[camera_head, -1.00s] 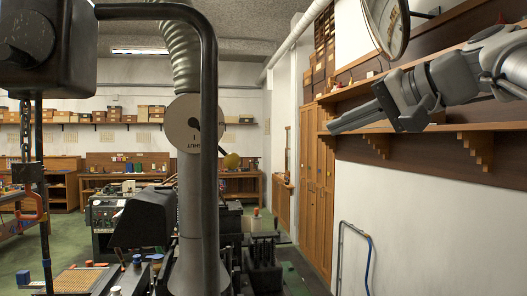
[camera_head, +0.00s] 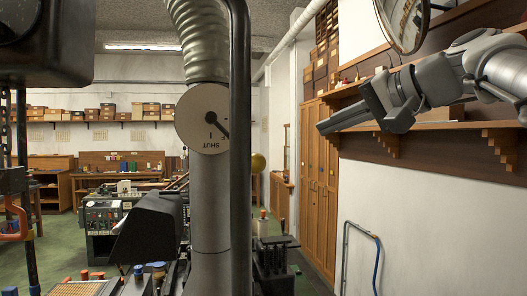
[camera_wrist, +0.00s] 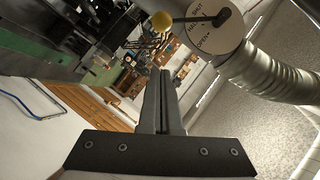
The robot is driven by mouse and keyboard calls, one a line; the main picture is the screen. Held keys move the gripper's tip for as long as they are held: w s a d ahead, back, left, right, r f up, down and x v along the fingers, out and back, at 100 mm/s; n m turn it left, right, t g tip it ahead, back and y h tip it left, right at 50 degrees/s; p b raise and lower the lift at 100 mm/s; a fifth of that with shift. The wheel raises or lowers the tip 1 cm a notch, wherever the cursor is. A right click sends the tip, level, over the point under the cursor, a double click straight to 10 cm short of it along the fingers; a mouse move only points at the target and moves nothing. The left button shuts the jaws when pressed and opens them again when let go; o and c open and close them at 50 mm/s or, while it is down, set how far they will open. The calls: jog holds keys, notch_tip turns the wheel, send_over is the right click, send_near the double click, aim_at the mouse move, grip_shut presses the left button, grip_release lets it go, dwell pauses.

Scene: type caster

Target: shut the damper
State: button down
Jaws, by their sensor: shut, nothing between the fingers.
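The damper is a round cream dial (camera_head: 195,103) on a grey duct (camera_head: 210,215), marked SHUT upside down at its bottom. Its dark lever slants down-right from the hub, passes behind a dark pipe, and ends in a yellow ball knob (camera_head: 258,162). In the wrist view the dial (camera_wrist: 232,36) shows more lettering, and the lever runs left to the knob (camera_wrist: 162,21), away from the word SHUT. My gripper (camera_head: 320,127) is shut and empty, right of the knob in the head view and apart from it. Its closed fingers (camera_wrist: 163,75) point towards the knob's side in the wrist view.
The dark vertical pipe (camera_head: 240,120) stands in front of the dial's right edge. Dark machinery (camera_head: 150,228) fills the floor below the duct. A wall shelf (camera_head: 450,124) lies behind my arm. A round framed disc (camera_head: 405,20) hangs above it. A bent metal rail (camera_head: 346,240) stands by the wall.

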jog(key=s+a+f+p+x, duration=0.1)
jog(key=s+x, duration=0.1)
jog(key=x, duration=1)
jog(key=shift+a+f, duration=0.15)
jog(key=shift+a, duration=0.1)
jog(key=s+a+f+m+t+y+b, duration=0.1)
jog(key=a+f+m+y+b, duration=0.3)
jog(key=b, duration=1.1)
jog(key=shift+a+f+m+t+b, duration=0.3)
jog(key=shift+a+f+m+t, duration=0.45)
jog(key=shift+a+f, duration=0.6)
jog(key=shift+s+a+r, duration=0.1)
jog(key=shift+s, duration=0.05)
